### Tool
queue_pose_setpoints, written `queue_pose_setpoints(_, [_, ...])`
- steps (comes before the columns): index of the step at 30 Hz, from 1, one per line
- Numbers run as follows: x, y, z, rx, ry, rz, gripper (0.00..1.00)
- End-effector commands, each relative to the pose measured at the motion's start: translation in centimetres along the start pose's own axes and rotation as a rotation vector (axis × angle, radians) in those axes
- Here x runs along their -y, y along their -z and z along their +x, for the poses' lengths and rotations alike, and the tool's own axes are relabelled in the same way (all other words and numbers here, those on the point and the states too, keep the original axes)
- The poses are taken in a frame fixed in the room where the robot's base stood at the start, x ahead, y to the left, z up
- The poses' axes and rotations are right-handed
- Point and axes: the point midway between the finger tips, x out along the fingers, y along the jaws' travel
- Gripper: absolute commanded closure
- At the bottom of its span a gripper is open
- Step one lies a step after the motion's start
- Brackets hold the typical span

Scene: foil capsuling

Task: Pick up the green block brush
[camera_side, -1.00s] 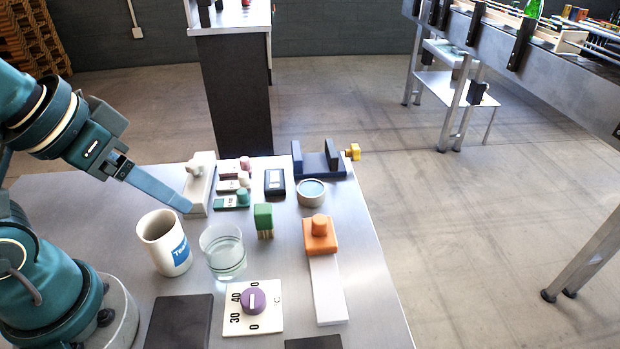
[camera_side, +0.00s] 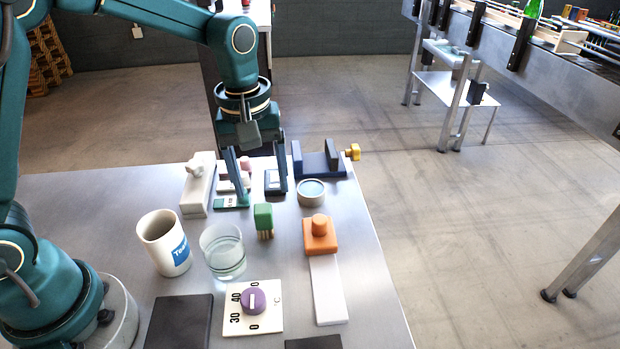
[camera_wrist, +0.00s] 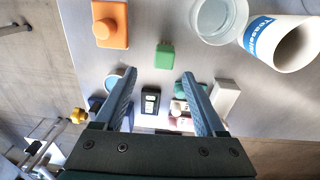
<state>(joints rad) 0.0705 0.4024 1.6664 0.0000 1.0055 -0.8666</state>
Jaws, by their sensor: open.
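The green block brush (camera_side: 263,217) stands upright on the metal table, green block on top and pale bristles below. It also shows in the wrist view (camera_wrist: 165,55), beyond the fingertips and roughly between their lines. My gripper (camera_side: 261,196) is open and empty, pointing down above the table behind the brush in the side view. In the wrist view my gripper (camera_wrist: 160,74) has its two blue-grey fingers spread wide. The fingers do not touch the brush. My left finger hides part of the small stamps in the side view.
A glass (camera_side: 223,252) and a white mug (camera_side: 164,243) stand left of the brush. An orange block (camera_side: 320,236) is to its right, a round dish (camera_side: 311,193) behind right. Small stamps (camera_side: 231,202), a dark box (camera_side: 272,188) and a blue vise-like holder (camera_side: 320,171) lie behind.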

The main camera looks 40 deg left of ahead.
Motion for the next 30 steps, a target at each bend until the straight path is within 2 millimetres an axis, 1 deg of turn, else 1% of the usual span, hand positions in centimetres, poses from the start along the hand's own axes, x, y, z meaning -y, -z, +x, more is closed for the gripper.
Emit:
queue_pose_setpoints(1, [0.0, -0.1, 0.9, 0.017, 0.020, 0.004, 0.28])
queue_pose_setpoints(2, [0.1, -0.2, 1.3, 0.025, 0.029, 0.005, 0.28])
queue_pose_setpoints(8, [0.4, -0.7, 3.1, 0.047, 0.055, 0.010, 0.28])
queue_pose_setpoints(15, [0.6, -0.8, 6.0, 0.047, 0.055, 0.011, 0.28])
queue_pose_setpoints(18, [0.6, -0.8, 6.9, 0.046, 0.053, 0.011, 0.28])
queue_pose_setpoints(21, [0.7, -0.8, 7.2, 0.046, 0.052, 0.011, 0.28])
queue_pose_setpoints(28, [0.6, -0.8, 7.3, 0.044, 0.051, 0.011, 0.28])
queue_pose_setpoints(29, [0.6, -0.8, 7.3, 0.044, 0.051, 0.011, 0.39])
queue_pose_setpoints(30, [0.6, -0.8, 7.2, 0.044, 0.051, 0.011, 0.54])
